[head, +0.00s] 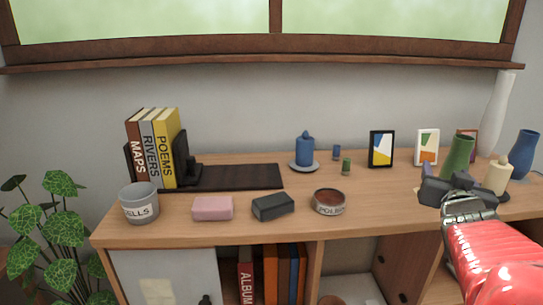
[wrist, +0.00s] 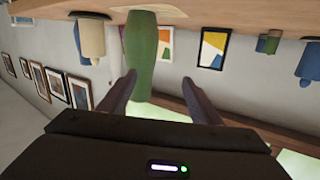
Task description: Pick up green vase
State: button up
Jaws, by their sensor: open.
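The green vase (head: 457,152) stands upright toward the right end of the wooden sideboard, its lower part hidden behind my gripper (head: 457,180). In the wrist view, which is upside down, the green vase (wrist: 141,50) is ahead of my open, empty gripper (wrist: 159,80). It lies left of the middle of the gap, close to the left finger, whose tip overlaps its edge. I cannot tell whether they touch.
A cream candle (head: 497,176) stands close right of the vase, with a blue vase (head: 523,153) and a tall white vase (head: 496,115) beyond. Picture frames (head: 426,147) stand behind. A bowl (head: 328,202) sits left, with bare sideboard top between it and my gripper.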

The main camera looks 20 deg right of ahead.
aim_at(461, 158)
jog(key=shift+h, duration=0.6)
jog(key=s, duration=0.1)
jog(key=s+d+r, duration=0.2)
jog(key=shift+s, duration=0.1)
jog(key=shift+d+t, duration=0.1)
jog(key=shift+t, duration=0.2)
jog(key=shift+x, duration=4.3)
jog(key=shift+f, duration=0.15)
jog(key=shift+x, duration=2.6)
jog(key=shift+c, duration=0.5)
grip_shut()
